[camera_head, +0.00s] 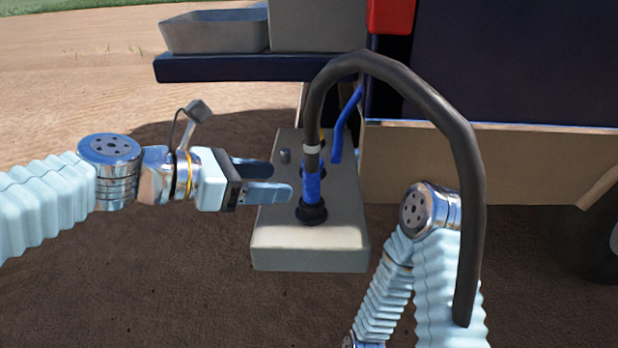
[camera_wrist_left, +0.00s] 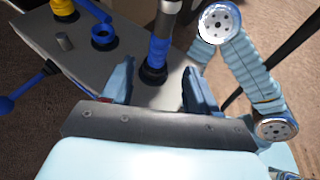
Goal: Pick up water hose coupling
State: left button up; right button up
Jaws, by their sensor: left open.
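The blue water hose coupling (camera_head: 312,188) stands upright in a black round socket (camera_head: 312,213) on top of a grey box (camera_head: 308,238). A dark hose (camera_head: 400,75) rises from it and arches over to the right. My left gripper (camera_head: 280,180) is open and empty, with its fingers pointing at the coupling from the left. In the left wrist view the coupling (camera_wrist_left: 157,52) stands ahead of the gap between the fingers (camera_wrist_left: 158,75), apart from both. My right arm (camera_head: 430,215) shows at lower right, but its gripper is not in view.
A blue lever (camera_head: 345,125) stands behind the coupling. A dark blue machine (camera_head: 520,70) fills the back right. Bare soil lies in front.

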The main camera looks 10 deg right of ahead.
aim_at(317, 185)
pick_arm(q)
jog(key=x, duration=0.5)
jog(key=shift+w+d+f+b, duration=0.1)
jog(key=shift+d+b, duration=0.15)
jog(key=shift+b, duration=0.05)
jog(key=b+x, duration=0.1)
jog(key=x, duration=0.3)
jog(key=shift+w+d+f, duration=0.1)
jog(key=shift+d+f, duration=0.15)
jog(key=shift+w+d+f, duration=0.1)
jog(key=shift+d, duration=0.25)
jog(key=shift+c, duration=0.2)
grip_shut()
